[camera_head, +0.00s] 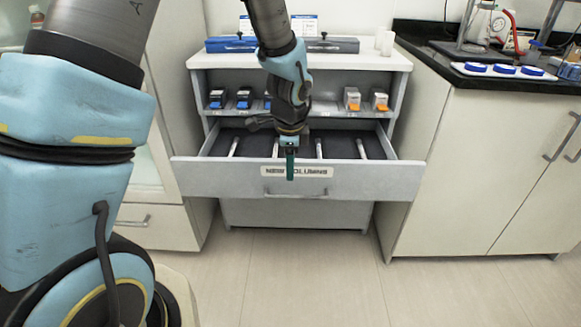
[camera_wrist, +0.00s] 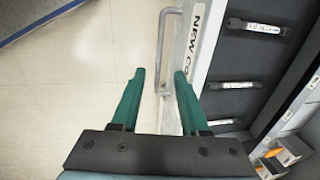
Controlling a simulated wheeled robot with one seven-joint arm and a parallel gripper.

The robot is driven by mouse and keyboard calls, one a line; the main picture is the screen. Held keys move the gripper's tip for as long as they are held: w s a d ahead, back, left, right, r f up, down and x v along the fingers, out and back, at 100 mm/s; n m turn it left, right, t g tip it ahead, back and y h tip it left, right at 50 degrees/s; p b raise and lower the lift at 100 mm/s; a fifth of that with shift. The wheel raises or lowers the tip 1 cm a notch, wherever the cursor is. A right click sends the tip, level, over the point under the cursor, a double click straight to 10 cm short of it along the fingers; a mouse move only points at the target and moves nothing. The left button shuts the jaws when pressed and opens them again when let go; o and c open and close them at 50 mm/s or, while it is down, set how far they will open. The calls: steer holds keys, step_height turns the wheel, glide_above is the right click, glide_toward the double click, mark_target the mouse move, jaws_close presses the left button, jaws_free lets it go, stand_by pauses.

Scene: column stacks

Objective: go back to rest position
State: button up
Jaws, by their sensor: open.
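My gripper (camera_head: 290,165) hangs in front of the open drawer (camera_head: 230,182), close to its label "NEW COLUMNS". In the wrist view my gripper (camera_wrist: 157,85) shows two green fingers spread apart with nothing between them. The drawer front and its handle (camera_wrist: 163,50) lie beyond the fingertips. Whether the fingers touch the drawer front cannot be told.
Several white columns (camera_head: 319,148) lie in the drawer's dark compartments. Above it, a shelf holds small boxes with blue and orange fronts (camera_head: 380,100). A dark-topped counter (camera_head: 470,160) stands at right. The floor (camera_head: 300,275) in front is clear.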

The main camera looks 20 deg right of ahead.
steer(key=w+a+r+n, duration=0.1)
steer(key=a+r+n, duration=0.25)
steer(key=a, duration=0.35)
steer(key=w+a+r+n, duration=0.2)
steer(key=a+n, duration=0.3)
steer(key=a, duration=0.3)
steer(key=s+a+r+n, duration=0.2)
steer(key=s+a+n, duration=0.1)
steer(key=a+n, duration=0.45)
steer(key=s+a+r+n, duration=0.2)
steer(key=s+a+n, duration=0.1)
steer(key=a+n, duration=0.4)
step_height(320, 180, up, 13)
steer(key=a+m+p, duration=0.1)
steer(key=p, duration=1.1)
steer(key=shift+a+y+p, duration=0.25)
steer(key=shift+y+p, duration=0.05)
steer(key=shift+y, duration=0.1)
